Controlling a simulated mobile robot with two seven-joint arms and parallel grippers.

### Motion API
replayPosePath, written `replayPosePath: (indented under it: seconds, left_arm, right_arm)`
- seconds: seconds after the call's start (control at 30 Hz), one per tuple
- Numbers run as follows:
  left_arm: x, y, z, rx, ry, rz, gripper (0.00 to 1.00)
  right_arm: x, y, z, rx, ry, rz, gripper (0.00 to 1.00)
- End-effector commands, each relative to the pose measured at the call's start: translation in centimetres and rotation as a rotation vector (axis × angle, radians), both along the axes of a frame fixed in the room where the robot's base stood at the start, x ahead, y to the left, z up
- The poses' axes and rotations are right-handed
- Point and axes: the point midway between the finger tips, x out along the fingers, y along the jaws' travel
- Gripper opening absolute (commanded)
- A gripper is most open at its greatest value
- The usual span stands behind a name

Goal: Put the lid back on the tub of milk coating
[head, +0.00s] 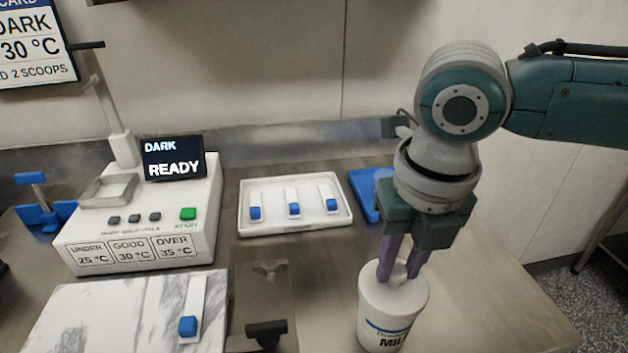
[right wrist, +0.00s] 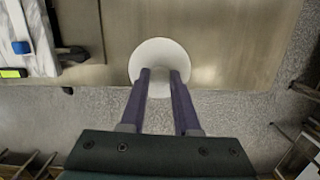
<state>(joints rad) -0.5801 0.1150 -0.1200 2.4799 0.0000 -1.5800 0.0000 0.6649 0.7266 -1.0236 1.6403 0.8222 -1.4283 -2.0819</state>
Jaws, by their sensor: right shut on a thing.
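The white tub of milk coating (head: 385,325), marked MIL with a blue stripe, stands upright near the front of the steel bench. A white round lid (head: 417,290) is at the tub's top and looks level with its rim; I cannot tell whether it is fully seated. My right gripper (head: 398,275) points down from above, its purple fingers shut on the lid's small raised knob. In the right wrist view the lid (right wrist: 160,50) is a white disc at the fingertips and hides the tub below. My left gripper is not in view.
A white tray (head: 296,228) with several blue-ended scoops lies behind the tub, with a blue item (head: 364,190) beside it. A machine (head: 140,222) reading DARK READY stands left, behind a marble slab (head: 120,310). The bench right of the tub is clear.

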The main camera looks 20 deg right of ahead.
Motion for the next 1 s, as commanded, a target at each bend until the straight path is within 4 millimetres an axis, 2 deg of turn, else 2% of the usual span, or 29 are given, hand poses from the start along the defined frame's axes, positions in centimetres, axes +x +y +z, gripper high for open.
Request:
replayPosePath:
  seconds: [0.4,0.43,0.73,0.9,1.0]
  left_arm:
    - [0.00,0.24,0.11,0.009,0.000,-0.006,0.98]
    - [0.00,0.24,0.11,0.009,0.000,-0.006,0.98]
    - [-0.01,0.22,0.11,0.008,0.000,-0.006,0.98]
    - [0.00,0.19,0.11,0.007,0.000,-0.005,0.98]
    - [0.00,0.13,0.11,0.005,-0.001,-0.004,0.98]
  right_arm:
    - [-0.01,0.03,-0.02,0.000,0.000,0.000,0.00]
    - [-0.01,0.03,-0.02,0.000,0.000,0.000,0.31]
    - [-0.01,0.03,-0.01,0.001,0.000,0.000,0.65]
    - [-0.01,0.03,-0.01,0.001,0.000,0.000,0.65]
    - [-0.01,0.02,-0.01,0.000,0.000,0.000,0.75]
